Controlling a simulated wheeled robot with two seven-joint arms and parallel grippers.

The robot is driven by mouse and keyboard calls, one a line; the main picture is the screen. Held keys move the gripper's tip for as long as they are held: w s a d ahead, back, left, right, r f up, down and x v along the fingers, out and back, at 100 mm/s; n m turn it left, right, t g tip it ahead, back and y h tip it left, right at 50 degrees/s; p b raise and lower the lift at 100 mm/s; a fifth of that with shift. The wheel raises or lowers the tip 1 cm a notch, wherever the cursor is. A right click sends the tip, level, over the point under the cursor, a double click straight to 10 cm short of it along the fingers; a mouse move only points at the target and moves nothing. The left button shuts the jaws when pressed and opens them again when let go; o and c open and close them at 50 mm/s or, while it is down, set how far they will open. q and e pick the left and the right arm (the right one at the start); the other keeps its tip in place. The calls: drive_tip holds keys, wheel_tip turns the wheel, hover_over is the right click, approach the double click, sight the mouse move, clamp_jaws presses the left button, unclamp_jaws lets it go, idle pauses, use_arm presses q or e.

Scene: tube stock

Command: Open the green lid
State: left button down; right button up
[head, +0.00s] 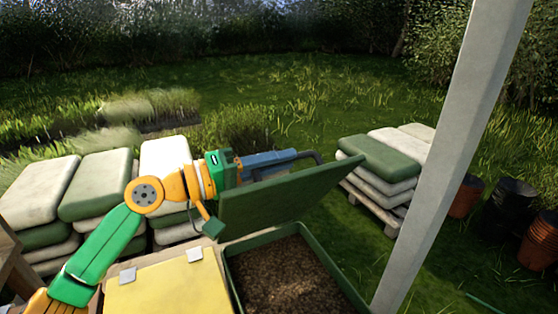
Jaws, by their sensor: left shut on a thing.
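The green lid (285,198) is raised and tilted up at the back of a green box (335,268), whose open top shows brown, crumbly contents. My left arm comes in from the left, and my left gripper (305,157) is at the lid's upper edge, shut on the lid. The lid partly hides the fingertips, so the exact grip is hard to see. My right gripper is not in view.
A closed yellow lid (170,288) with metal clasps lies just left of the green box. A grey post (450,150) stands to the right. Stacked sacks (100,185) are behind at left, more sacks (385,160) on a pallet at right, with pots (510,195) beyond.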

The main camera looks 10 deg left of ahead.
use_arm(q)
drive_tip(key=w+a+r+n+p, duration=0.2)
drive_tip(key=w+a+n+p, duration=0.1)
drive_tip(key=w, duration=0.3)
drive_tip(key=shift+w+a+r+p, duration=0.35)
drive_tip(key=shift+a+p, duration=0.35)
drive_tip(key=shift+a, duration=0.05)
drive_tip(key=c, duration=0.8)
unclamp_jaws()
drive_tip(key=shift+d, duration=0.1)
drive_tip(key=shift+c, duration=0.2)
